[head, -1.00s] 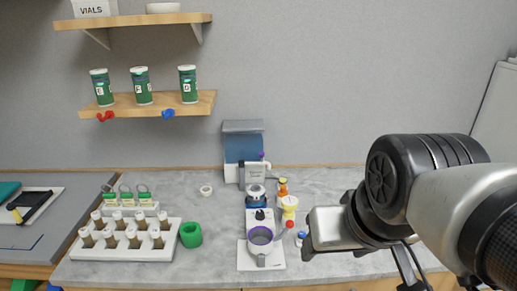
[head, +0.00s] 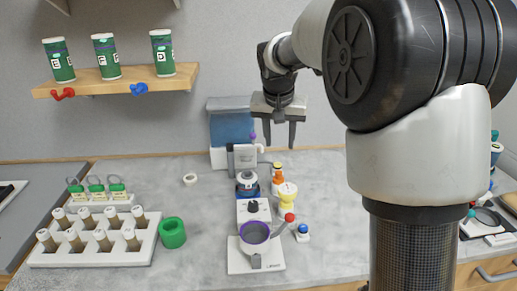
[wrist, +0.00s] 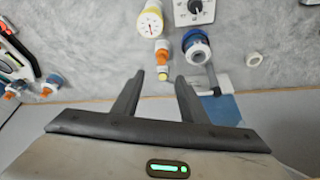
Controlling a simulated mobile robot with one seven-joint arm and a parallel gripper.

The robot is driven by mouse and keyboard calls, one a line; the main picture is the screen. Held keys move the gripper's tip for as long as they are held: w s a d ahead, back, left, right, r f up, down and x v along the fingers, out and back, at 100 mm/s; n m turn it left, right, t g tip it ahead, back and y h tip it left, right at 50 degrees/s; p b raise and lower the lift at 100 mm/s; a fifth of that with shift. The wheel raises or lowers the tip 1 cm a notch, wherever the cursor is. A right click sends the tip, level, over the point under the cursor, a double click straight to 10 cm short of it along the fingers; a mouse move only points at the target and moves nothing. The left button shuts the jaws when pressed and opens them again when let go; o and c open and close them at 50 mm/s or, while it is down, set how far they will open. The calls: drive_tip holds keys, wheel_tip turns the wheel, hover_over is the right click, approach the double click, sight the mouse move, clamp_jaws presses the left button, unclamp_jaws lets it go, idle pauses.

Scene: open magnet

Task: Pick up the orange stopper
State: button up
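The orange stopper (head: 277,178) stands upright on the grey counter near the back, just behind a yellow gauge with a white dial (head: 287,194). It also shows in the wrist view (wrist: 162,56), with a small yellow tip. My gripper (head: 273,132) is in the air above the counter's back, over the stopper's area. In the wrist view my gripper (wrist: 160,77) has its two fingers spread with nothing between them. The stopper appears just beyond the fingertips, between their lines and apart from them.
A blue-and-white stirrer device (head: 247,190) stands left of the stopper, with a purple-rimmed cup (head: 256,233) in front. A green ring holder (head: 172,233) and a white vial rack (head: 140,247) are further left. A shelf (head: 110,82) with green jars hangs on the wall.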

drive_tip(key=w+f, duration=0.2)
approach(279, 172)
wheel_tip(279, 172, down, 3)
drive_tip(key=shift+w+r+x, duration=0.1)
drive_tip(key=shift+w+x, duration=0.05)
drive_tip(key=shift+x, duration=0.85)
drive_tip(key=shift+w+r+x, duration=0.1)
drive_tip(key=shift+w+x, duration=0.05)
drive_tip(key=shift+x, duration=0.8)
drive_tip(key=shift+w+x, duration=0.15)
drive_tip(key=shift+x, duration=0.85)
drive_tip(key=shift+d, duration=0.1)
clamp_jaws()
